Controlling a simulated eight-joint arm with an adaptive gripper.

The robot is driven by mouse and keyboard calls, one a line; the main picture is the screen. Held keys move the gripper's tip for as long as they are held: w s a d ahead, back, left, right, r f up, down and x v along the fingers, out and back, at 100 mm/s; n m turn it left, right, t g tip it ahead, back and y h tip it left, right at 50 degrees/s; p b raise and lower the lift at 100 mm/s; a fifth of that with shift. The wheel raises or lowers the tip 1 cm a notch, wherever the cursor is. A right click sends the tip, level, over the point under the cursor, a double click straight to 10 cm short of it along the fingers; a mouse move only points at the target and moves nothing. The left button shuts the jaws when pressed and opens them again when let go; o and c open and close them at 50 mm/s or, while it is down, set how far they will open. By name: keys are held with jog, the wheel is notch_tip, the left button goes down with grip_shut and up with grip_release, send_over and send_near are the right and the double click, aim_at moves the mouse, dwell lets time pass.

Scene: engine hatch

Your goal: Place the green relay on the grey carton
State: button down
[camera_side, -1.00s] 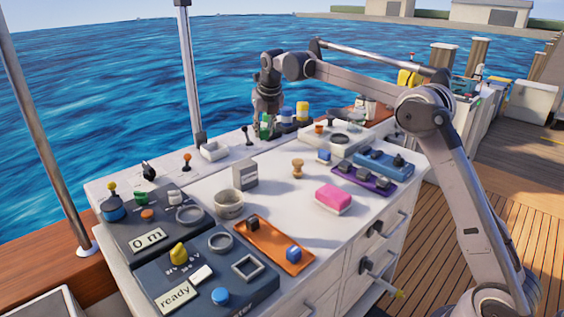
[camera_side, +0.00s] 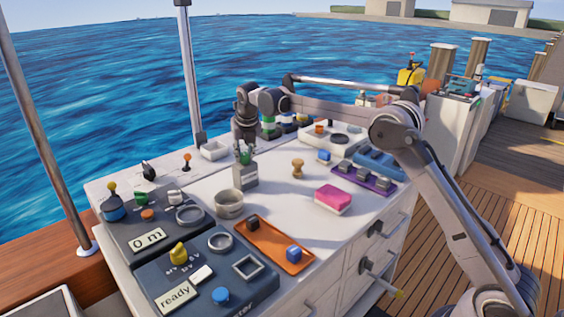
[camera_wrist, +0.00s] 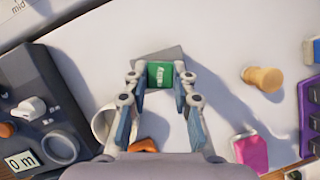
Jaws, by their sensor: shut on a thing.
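The green relay (camera_side: 245,158) is between the fingers of my gripper (camera_side: 244,151), which is shut on it. In the wrist view the relay (camera_wrist: 160,74) shows its lettered green top between the two fingertips (camera_wrist: 159,79). The grey carton (camera_side: 245,178) stands upright on the white worktop directly below the relay. The carton's grey top (camera_wrist: 168,53) shows behind the relay in the wrist view. The relay is at the carton's top; I cannot tell whether they touch.
A grey cup (camera_side: 229,204) stands close beside the carton. An orange tray (camera_side: 273,250) lies in front. A wooden knob (camera_side: 298,168) and a pink-topped block (camera_side: 333,198) are to the right. Dark control panels (camera_side: 150,230) are at the left.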

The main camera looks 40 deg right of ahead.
jog(key=shift+f, duration=0.15)
jog(key=c, duration=1.1)
grip_release()
jog(key=s+a+r+m, duration=0.3)
jog(key=s+r+m, duration=0.4)
jog(key=s+r, duration=0.6)
jog(key=s+f+m+t, duration=0.1)
jog(key=s+f+m, duration=0.3)
jog(key=s+m, duration=0.4)
jog(key=s+a+f+m+t+y, duration=0.1)
jog(key=s+f+m, duration=0.3)
jog(key=s+m, duration=0.4)
jog(key=s+f+m+t, duration=0.1)
jog(key=s+f+m, duration=0.3)
jog(key=s+m, duration=0.4)
jog(key=s, duration=0.3)
jog(key=shift+a+y, duration=0.4)
